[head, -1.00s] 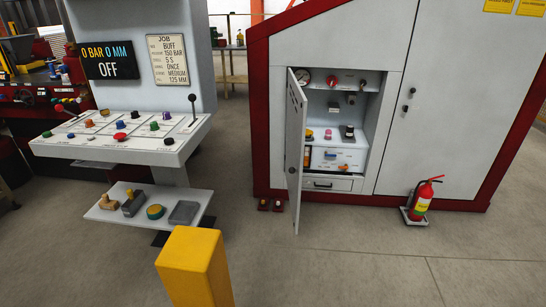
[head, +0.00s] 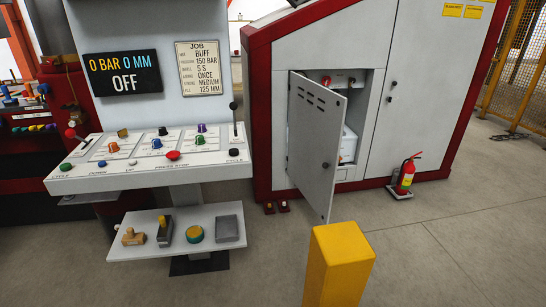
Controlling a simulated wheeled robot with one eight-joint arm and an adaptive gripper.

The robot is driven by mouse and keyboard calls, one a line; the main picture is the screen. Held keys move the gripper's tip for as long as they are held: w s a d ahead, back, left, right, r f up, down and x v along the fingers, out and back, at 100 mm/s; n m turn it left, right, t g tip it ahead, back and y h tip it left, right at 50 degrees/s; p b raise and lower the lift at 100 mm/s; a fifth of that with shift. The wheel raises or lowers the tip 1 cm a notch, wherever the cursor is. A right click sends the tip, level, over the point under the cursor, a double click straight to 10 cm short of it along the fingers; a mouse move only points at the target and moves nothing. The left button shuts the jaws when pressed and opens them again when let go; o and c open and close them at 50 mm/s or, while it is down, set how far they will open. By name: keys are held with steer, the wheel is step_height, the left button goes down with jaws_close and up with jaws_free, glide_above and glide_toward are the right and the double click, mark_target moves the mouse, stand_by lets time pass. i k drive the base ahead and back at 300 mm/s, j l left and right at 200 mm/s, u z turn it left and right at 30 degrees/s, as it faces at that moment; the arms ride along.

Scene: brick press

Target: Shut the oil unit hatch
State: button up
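The oil unit hatch (head: 316,140) is a light grey door with slots near its top and a small dark latch. It hangs on the left side of its opening in the big grey and red cabinet (head: 420,80). It stands ajar, swung out towards me. Behind it I see part of the lit compartment (head: 352,105), with red knobs at the top and a white box (head: 348,145) lower down. The door hides most of the inside. My gripper is not in view.
A yellow post (head: 339,265) stands in front of the hatch. The control console (head: 150,165) with a lower shelf (head: 180,235) is at the left. A fire extinguisher (head: 406,175) stands right of the hatch.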

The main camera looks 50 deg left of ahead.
mark_target(316, 115)
steer(key=k+j+u, duration=0.2)
steer(key=k+j, duration=0.95)
steer(key=j, duration=0.15)
steer(key=k+j+u, duration=0.1)
steer(key=j, duration=0.45)
steer(key=k+j, duration=0.1)
steer(key=j, duration=0.45)
steer(key=i+j, duration=0.2)
steer(key=j, duration=0.25)
steer(key=i+j+u, duration=0.15)
steer(key=j, duration=0.3)
steer(key=i+j, duration=0.3)
steer(key=i+j+z, duration=0.2)
steer(key=i+j, duration=0.1)
steer(key=j, duration=0.05)
